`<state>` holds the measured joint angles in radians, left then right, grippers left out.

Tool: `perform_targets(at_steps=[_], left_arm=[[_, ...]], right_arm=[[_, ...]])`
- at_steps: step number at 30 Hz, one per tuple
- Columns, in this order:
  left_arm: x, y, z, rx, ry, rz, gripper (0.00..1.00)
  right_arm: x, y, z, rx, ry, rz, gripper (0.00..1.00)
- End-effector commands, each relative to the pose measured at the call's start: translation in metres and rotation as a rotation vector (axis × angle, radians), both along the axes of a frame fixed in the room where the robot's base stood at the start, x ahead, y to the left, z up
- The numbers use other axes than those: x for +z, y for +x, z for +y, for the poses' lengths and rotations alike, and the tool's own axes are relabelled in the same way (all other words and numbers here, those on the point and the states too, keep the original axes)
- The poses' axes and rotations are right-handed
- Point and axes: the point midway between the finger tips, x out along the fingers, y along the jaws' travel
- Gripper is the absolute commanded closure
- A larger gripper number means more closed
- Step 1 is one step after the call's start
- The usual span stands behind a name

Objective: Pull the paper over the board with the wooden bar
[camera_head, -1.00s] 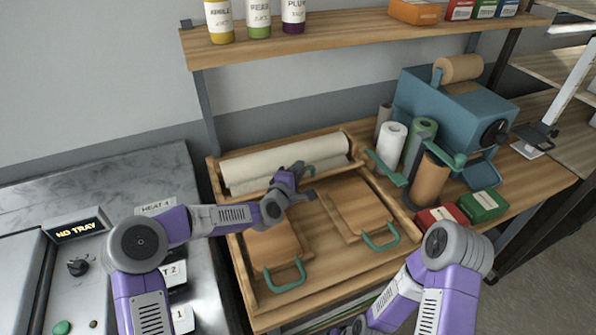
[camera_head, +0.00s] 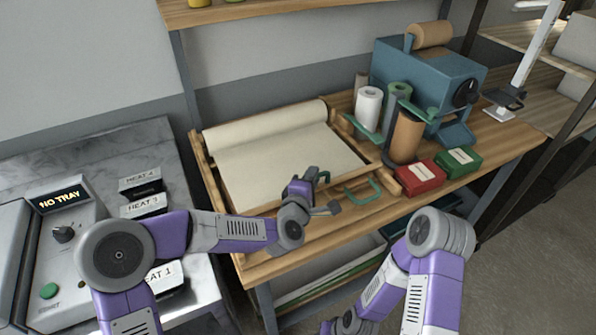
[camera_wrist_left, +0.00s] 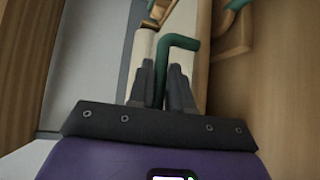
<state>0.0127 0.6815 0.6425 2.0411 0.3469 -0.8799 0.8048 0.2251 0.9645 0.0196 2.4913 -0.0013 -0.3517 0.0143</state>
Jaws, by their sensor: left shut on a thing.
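The cream paper (camera_head: 275,160) lies unrolled from its roll (camera_head: 265,122) at the back of the wooden frame, over most of the board area. A wooden bar (camera_head: 268,206) lies along the paper's front edge. My left gripper (camera_head: 318,188) is at the bar, near the frame's front. In the left wrist view, its fingers (camera_wrist_left: 162,80) are shut on the bar's green handle (camera_wrist_left: 178,42). A board's green handle (camera_head: 363,192) shows in front of the paper; most of the boards are hidden. My right arm is folded at lower right, its gripper out of view.
Paper rolls (camera_head: 367,108), a red box (camera_head: 419,177), a green box (camera_head: 458,161) and a blue machine (camera_head: 425,80) stand right of the frame. A heating station (camera_head: 60,240) is at left. The table's front edge lies just in front of the frame.

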Motion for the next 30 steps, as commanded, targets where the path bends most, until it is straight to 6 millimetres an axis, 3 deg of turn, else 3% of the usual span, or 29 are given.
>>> perform_targets(at_steps=[3, 9, 25, 26, 29, 30], left_arm=[[-0.002, -0.023, -0.010, 0.000, 0.001, -0.003, 1.00], [-0.001, -0.048, -0.020, 0.002, 0.000, -0.001, 1.00], [0.000, -0.057, -0.024, 0.004, -0.001, 0.001, 1.00], [0.000, -0.057, -0.024, 0.004, -0.001, 0.001, 0.76], [0.000, -0.057, -0.024, 0.003, -0.002, 0.000, 0.62], [0.000, -0.057, -0.024, 0.003, -0.002, 0.000, 0.62]], right_arm=[[-0.011, 0.000, 0.000, 0.000, 0.000, -0.001, 0.57], [-0.018, 0.001, 0.000, 0.000, 0.000, -0.001, 0.57], [-0.019, 0.000, 0.000, 0.000, 0.000, -0.001, 0.57], [-0.019, 0.000, 0.000, 0.000, 0.000, -0.001, 0.57], [-0.019, 0.000, 0.000, 0.000, 0.000, -0.001, 0.57], [-0.019, 0.000, 0.000, 0.000, 0.000, -0.001, 0.57]])
